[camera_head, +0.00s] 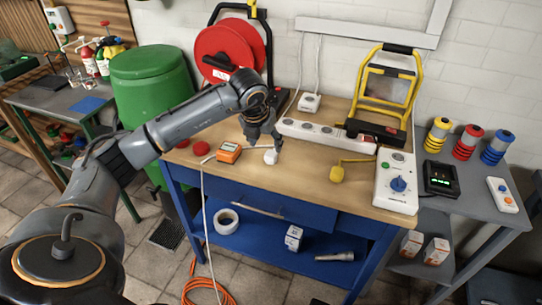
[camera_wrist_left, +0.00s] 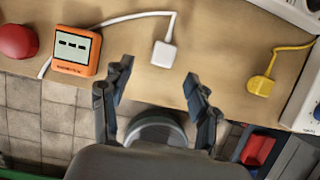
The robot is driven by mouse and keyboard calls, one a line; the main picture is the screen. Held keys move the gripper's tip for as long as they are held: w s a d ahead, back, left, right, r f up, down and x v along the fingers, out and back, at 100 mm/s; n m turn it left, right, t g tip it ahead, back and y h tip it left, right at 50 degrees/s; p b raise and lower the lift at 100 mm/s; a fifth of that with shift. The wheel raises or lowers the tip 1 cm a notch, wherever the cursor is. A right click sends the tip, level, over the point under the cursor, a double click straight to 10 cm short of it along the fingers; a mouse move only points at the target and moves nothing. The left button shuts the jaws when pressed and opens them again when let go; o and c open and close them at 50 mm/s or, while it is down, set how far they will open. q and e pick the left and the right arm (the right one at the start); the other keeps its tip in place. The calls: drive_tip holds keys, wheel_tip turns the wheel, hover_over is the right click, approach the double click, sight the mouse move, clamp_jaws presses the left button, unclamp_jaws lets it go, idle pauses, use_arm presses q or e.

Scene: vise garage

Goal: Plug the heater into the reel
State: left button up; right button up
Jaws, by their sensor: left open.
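A white plug (camera_head: 271,156) lies on the wooden bench top near its front edge. It also shows in the left wrist view (camera_wrist_left: 164,54), with a white cord running left behind the orange meter. My left gripper (camera_head: 265,142) is above the plug; in the wrist view its open, empty fingers (camera_wrist_left: 157,75) point toward it, with the plug just beyond the fingertips. The red cable reel (camera_head: 228,48) stands at the back left of the bench; its sockets cannot be made out. I cannot identify the heater. My right gripper is out of view.
The orange meter (camera_head: 228,152) and a red knob (camera_head: 201,148) lie left. A white power strip (camera_head: 310,132) lies behind. A yellow plug (camera_head: 337,173), yellow work light (camera_head: 386,85) and control box (camera_head: 396,183) are right. A green barrel (camera_head: 152,85) stands left of the bench.

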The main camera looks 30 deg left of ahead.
sight(271, 154)
use_arm(q)
drive_tip(key=shift+w+f, duration=0.15)
drive_tip(key=shift+f, duration=0.3)
drive_tip(key=shift+w+f, duration=0.1)
drive_tip(key=shift+f, duration=0.1)
drive_tip(key=x, duration=0.2)
drive_tip(key=p+x, duration=0.1)
drive_tip(key=x, duration=0.1)
drive_tip(key=shift+w+d+f+p, duration=0.1)
drive_tip(key=shift+w+f+p, duration=0.2)
drive_tip(key=shift+w+f, duration=0.05)
drive_tip(key=shift+c, duration=0.5)
drive_tip(key=c, duration=1.1)
